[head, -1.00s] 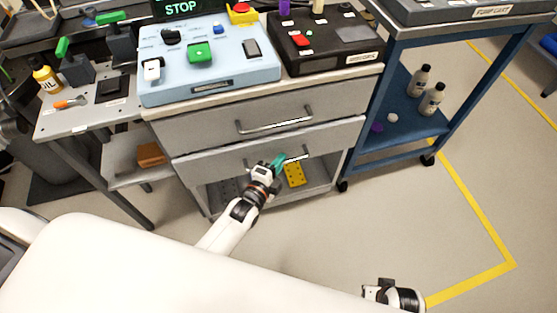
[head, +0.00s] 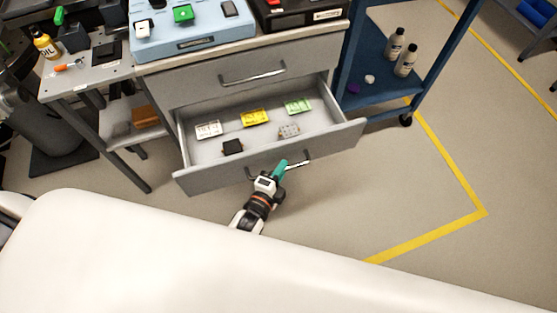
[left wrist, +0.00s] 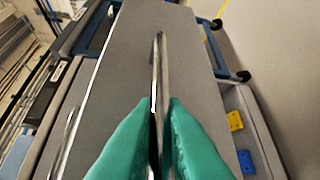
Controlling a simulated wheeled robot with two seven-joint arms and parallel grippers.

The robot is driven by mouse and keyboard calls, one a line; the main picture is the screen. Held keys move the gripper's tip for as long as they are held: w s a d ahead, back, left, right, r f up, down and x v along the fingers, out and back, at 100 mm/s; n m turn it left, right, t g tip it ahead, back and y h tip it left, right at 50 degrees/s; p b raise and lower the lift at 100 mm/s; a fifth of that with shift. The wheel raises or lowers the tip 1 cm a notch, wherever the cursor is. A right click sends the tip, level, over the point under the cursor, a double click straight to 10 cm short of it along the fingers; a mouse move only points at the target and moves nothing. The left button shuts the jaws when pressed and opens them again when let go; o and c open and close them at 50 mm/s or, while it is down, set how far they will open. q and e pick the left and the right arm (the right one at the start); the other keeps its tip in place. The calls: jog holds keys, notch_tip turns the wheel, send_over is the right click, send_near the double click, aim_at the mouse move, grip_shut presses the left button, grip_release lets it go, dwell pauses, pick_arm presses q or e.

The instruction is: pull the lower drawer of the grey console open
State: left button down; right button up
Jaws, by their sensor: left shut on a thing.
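The lower drawer (head: 330,140) of the grey console is pulled well out, and its inside shows from above. Its bar handle (head: 297,161) is on the front panel. My left gripper (head: 281,168), with teal fingers, is shut on this handle; the left wrist view shows the handle (left wrist: 159,65) running between the fingertips (left wrist: 160,108). The upper drawer (head: 205,82) of the console is shut. My right gripper is not in view.
The open drawer holds a white tray (head: 208,129), a yellow tray (head: 256,117), a green tray (head: 297,106) and a black box (head: 232,147). A blue cart (head: 372,90) with bottles stands to the right. Open floor (head: 400,180) lies right of the drawer.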

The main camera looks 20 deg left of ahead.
pick_arm(q)
jog(key=shift+s+d, duration=0.2)
jog(key=shift+s, duration=0.15)
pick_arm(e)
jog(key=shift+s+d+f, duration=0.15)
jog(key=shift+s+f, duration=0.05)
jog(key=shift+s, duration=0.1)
pick_arm(q)
jog(key=c, duration=1.5)
grip_release()
